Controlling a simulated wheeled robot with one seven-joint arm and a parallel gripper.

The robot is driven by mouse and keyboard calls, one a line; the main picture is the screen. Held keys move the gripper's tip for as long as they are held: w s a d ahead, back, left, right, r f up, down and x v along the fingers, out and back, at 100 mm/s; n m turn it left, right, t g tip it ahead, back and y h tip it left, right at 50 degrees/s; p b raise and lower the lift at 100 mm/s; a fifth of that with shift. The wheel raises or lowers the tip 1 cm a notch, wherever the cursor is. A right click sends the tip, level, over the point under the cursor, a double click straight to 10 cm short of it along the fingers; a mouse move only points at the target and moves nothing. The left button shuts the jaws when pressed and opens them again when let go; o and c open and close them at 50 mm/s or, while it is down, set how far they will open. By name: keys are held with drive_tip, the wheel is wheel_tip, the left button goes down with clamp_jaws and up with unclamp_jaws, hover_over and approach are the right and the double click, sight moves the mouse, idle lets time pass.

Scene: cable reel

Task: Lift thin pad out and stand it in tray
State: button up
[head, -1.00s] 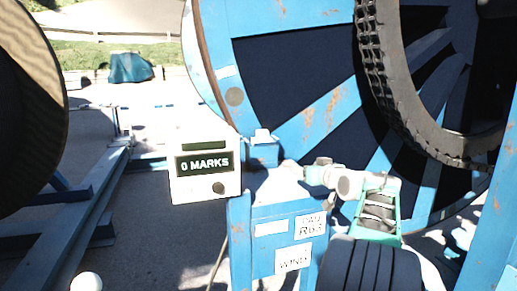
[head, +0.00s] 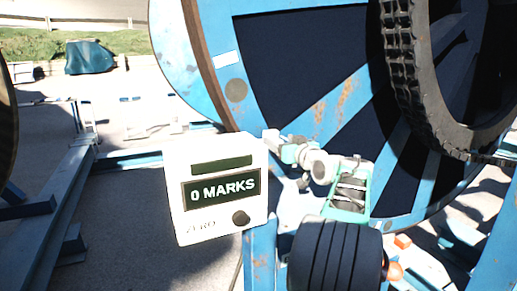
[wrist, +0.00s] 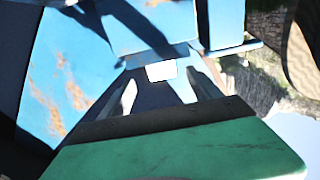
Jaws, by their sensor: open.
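My gripper (wrist: 158,92) shows in the wrist view, with two pale fingers apart and a dark gap between them. It faces blue metalwork (wrist: 160,40). A small white patch (wrist: 162,71) shows just beyond the fingers; I cannot tell what it is. A green panel with a dark upper edge fills the bottom of the wrist view. I cannot make out the thin pad or the tray for sure in either view. In the head view, white arm joints and a teal frame are in front of the big reel; the fingers cannot be made out there.
A white counter box (head: 217,212) reading "0 MARKS" stands left of the arm. A large blue reel (head: 205,60) with rusty spokes fills the back right. A blue rail (head: 50,215) runs along the left. Paved ground lies between the rail and the counter.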

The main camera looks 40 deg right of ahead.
sight(273, 133)
drive_tip(key=p+x, duration=0.1)
drive_tip(key=x, duration=0.1)
drive_tip(key=p+x, duration=0.2)
drive_tip(key=x, duration=0.1)
drive_tip(key=r+p+x, duration=0.1)
drive_tip(key=x, duration=0.1)
drive_tip(key=shift+w+a, duration=0.2)
drive_tip(key=shift+w+d+f, duration=0.15)
drive_tip(key=shift+w+d, duration=0.05)
drive_tip(key=shift+w, duration=0.1)
drive_tip(key=shift+s, duration=0.1)
drive_tip(key=shift+c, duration=0.4)
clamp_jaws()
drive_tip(key=shift+r, duration=0.2)
